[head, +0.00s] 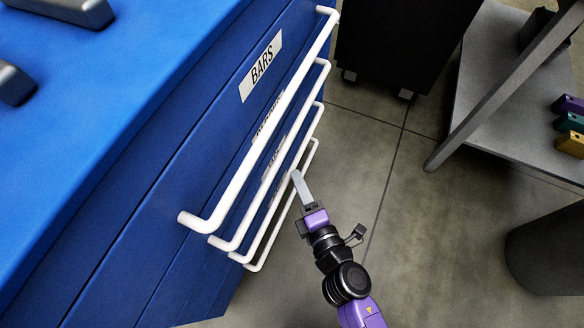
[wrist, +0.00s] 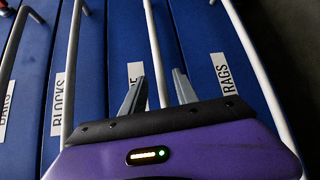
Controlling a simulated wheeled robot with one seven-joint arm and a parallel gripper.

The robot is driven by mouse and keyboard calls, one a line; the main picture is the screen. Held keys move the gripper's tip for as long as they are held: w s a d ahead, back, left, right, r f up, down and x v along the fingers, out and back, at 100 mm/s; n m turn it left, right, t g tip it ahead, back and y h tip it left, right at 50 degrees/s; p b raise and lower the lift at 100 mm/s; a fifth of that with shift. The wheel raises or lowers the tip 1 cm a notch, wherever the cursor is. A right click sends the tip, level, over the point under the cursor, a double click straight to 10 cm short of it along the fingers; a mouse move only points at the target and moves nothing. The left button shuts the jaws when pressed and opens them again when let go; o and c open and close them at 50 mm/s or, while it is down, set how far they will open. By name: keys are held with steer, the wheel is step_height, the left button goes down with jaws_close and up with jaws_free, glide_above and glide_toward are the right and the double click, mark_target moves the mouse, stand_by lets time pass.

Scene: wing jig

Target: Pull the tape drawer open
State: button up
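The tape drawer (wrist: 125,35) is a blue front between the BLOCKS and RAGS drawers. Its label (wrist: 135,70) is mostly hidden by a finger, with only a last letter E showing. Its white bar handle (wrist: 154,45) runs between my gripper's two grey fingers (wrist: 158,88) in the wrist view. The fingers are apart, with a gap on both sides of the bar. In the head view my gripper (head: 297,174) reaches the lower handles from the right. I cannot tell how deep the bar sits between the fingers. The drawer looks closed.
The BARS handle (head: 258,120) is above; the BLOCKS (wrist: 70,70) and RAGS (wrist: 255,60) handles are the neighbours. The blue cabinet top (head: 110,100) carries dark objects. The floor (head: 400,230) right of the cabinet is open. A grey shelf (head: 510,110) and dark cylinder (head: 550,250) stand further right.

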mark_target(292, 167)
steer(key=x, duration=0.5)
steer(key=shift+w+a, duration=0.15)
steer(key=shift+w, duration=0.15)
jaws_close()
stand_by(1.2)
